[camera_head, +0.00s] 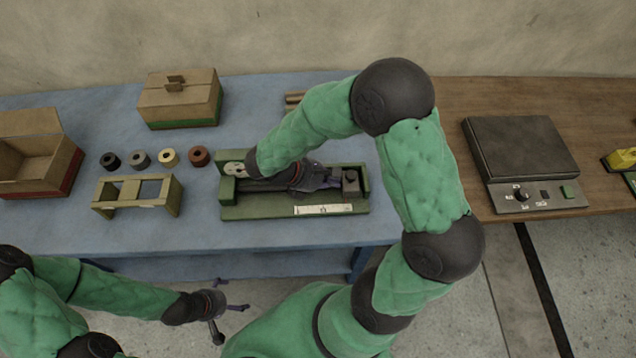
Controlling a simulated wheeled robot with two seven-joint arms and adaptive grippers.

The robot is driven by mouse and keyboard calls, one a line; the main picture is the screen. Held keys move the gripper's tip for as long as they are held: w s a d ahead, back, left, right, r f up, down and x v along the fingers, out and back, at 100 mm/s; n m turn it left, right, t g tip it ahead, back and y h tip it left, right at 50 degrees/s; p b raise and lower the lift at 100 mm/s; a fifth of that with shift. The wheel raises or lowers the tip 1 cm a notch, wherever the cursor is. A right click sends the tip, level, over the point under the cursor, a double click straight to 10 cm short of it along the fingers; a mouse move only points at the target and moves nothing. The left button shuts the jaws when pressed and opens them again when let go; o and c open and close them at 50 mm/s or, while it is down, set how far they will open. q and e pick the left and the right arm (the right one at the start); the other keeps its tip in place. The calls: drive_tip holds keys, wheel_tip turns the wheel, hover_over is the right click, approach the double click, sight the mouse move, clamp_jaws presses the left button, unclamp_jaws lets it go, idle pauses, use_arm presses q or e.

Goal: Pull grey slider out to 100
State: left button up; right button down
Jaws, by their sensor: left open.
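A green tray-like fixture (232,212) lies on the blue table with a white scale strip (323,209) along its front; the numbers are too small to read. A dark grey block (350,183), which looks like the slider, sits near the fixture's right end. My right gripper (332,183) is down inside the fixture, its fingers just left of the dark block. Its arm hides much of the fixture's middle, and I cannot tell whether it touches or grips anything. My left gripper (232,298) is open and empty, in front of the table's front edge.
Several small rolls (169,157) stand left of the fixture, behind a wooden stand (137,195). A closed box (180,98) is behind, and an open box (34,155) is far left. A dark flat-topped device (522,150) stands on the brown table at right.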

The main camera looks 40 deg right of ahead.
drive_tip(key=shift+s+d, duration=0.15)
drive_tip(key=shift+d, duration=0.5)
